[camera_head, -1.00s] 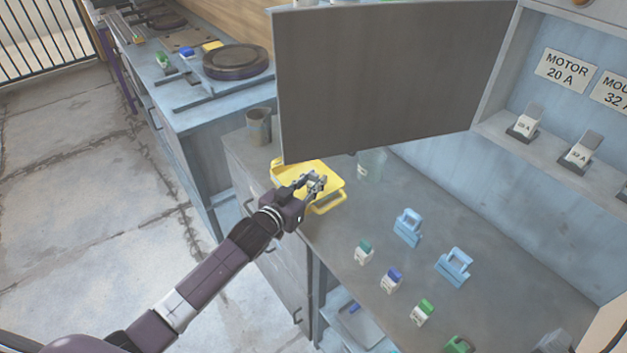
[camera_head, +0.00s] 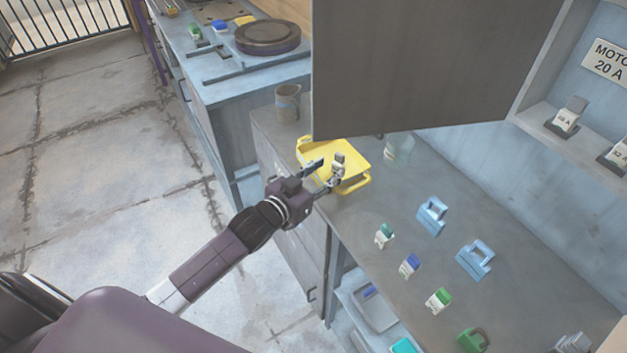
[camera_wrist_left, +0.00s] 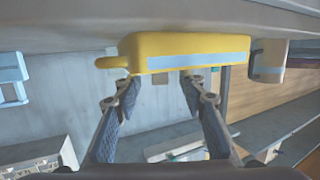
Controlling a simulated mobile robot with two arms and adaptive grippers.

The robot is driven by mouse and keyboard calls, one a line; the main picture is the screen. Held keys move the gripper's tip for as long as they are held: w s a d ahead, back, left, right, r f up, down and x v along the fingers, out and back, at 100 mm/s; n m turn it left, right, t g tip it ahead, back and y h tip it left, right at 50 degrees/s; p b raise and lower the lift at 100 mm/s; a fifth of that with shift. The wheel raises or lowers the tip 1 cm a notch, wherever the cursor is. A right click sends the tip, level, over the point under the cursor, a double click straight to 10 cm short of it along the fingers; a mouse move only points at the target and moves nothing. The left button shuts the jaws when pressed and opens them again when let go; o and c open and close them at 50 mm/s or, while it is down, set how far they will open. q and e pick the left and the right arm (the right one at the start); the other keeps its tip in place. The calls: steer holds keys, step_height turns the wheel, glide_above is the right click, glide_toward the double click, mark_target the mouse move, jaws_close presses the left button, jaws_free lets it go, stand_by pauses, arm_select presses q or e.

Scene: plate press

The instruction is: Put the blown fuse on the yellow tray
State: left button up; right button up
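The yellow tray (camera_head: 355,153) lies on the grey counter under the cabinet door. It also shows in the left wrist view (camera_wrist_left: 185,50), edge on, with a pale stripe along its side. My left gripper (camera_head: 326,166) is at the tray's near edge in the head view. Its two fingers are spread, and in the left wrist view (camera_wrist_left: 158,100) the gap between them holds nothing. I cannot make out the blown fuse for certain; the gripper covers part of the tray. My right gripper is not in view.
Several small white blocks with green or blue tops (camera_head: 410,265) and two light-blue handled pieces (camera_head: 432,215) stand on the counter. A clear jar (camera_head: 399,148) and a grey cup (camera_head: 288,102) are near the tray. The open cabinet door (camera_head: 430,65) overhangs the back.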

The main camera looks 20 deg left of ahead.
arm_select(q)
steer(key=v, duration=0.6)
stand_by(0.5)
